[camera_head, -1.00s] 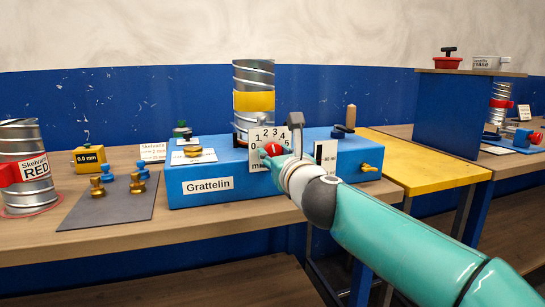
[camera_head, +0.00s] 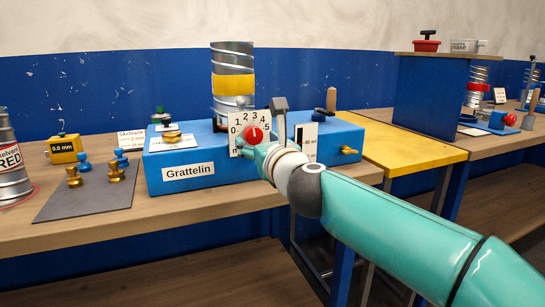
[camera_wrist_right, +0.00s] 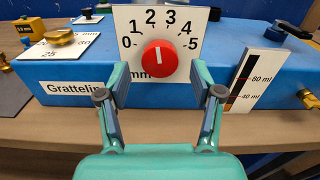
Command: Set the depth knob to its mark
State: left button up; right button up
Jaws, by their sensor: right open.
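The red depth knob (camera_head: 253,134) sits on a white dial plate (camera_head: 235,122) numbered 0 to 5, on the front of the blue Grattelin box (camera_head: 190,183). In the right wrist view the knob (camera_wrist_right: 159,58) has its white line pointing nearly straight up, between 2 and 3. I cannot make out a separate mark on the plate. My right gripper (camera_head: 259,151) is just in front of and below the knob. In the wrist view its fingers (camera_wrist_right: 160,88) are apart and empty, either side below the knob, apart from it. My left gripper is not in view.
A grey lever (camera_head: 280,118) stands right of the dial, near a white ml scale (camera_head: 306,141) and a brass tap (camera_head: 349,150). A spiral duct (camera_head: 232,62) rises behind. A grey mat (camera_head: 95,195) with several small knobs lies at left. A yellow table (camera_head: 400,148) stands right.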

jog(key=v, duration=1)
jog(key=shift+f, duration=0.15)
